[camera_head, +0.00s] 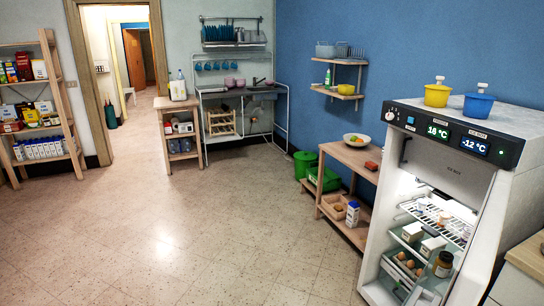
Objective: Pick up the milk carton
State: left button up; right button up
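Neither of my grippers shows in the head view. Several white-and-blue cartons (40,149) stand in a row on a low shelf of the wooden rack at the far left. One similar white-and-blue carton (352,214) stands upright on the lower shelf of the wooden side table at right centre. Small white boxes (412,232) sit inside the open fridge. The labels are too small to read, so I cannot tell which of these is the milk carton.
The fridge (403,126) stands at the right, its interior exposed, with yellow and blue buckets on top. The side table (349,155) carries a fruit bowl. The wooden rack (62,100) stands beside a doorway. A sink stand and small cart are at the back. The tiled floor (190,230) is clear.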

aim_at(354, 207)
jog(key=i+j+z, duration=0.1)
jog(key=i+j, duration=0.3)
jog(key=i, duration=0.2)
jog(key=i+j+z, duration=0.1)
jog(key=i+j, duration=0.35)
jog(key=i, duration=0.15)
jog(key=i+j, duration=0.45)
jog(key=i, duration=0.15)
jog(key=i+l+z, duration=0.1)
jog(key=i+z, duration=0.25)
jog(key=i, duration=0.15)
jog(key=i+z, duration=0.3)
jog(key=i, duration=0.2)
jog(key=i+j+z, duration=0.2)
jog(key=i+z, duration=0.15)
jog(key=i, duration=0.15)
jog(key=i+j+z, duration=0.3)
jog(key=i, duration=0.2)
jog(key=i+j+z, duration=0.25)
jog(key=i+z, duration=0.15)
jog(key=i+j+z, duration=0.4)
jog(key=i+j, duration=0.05)
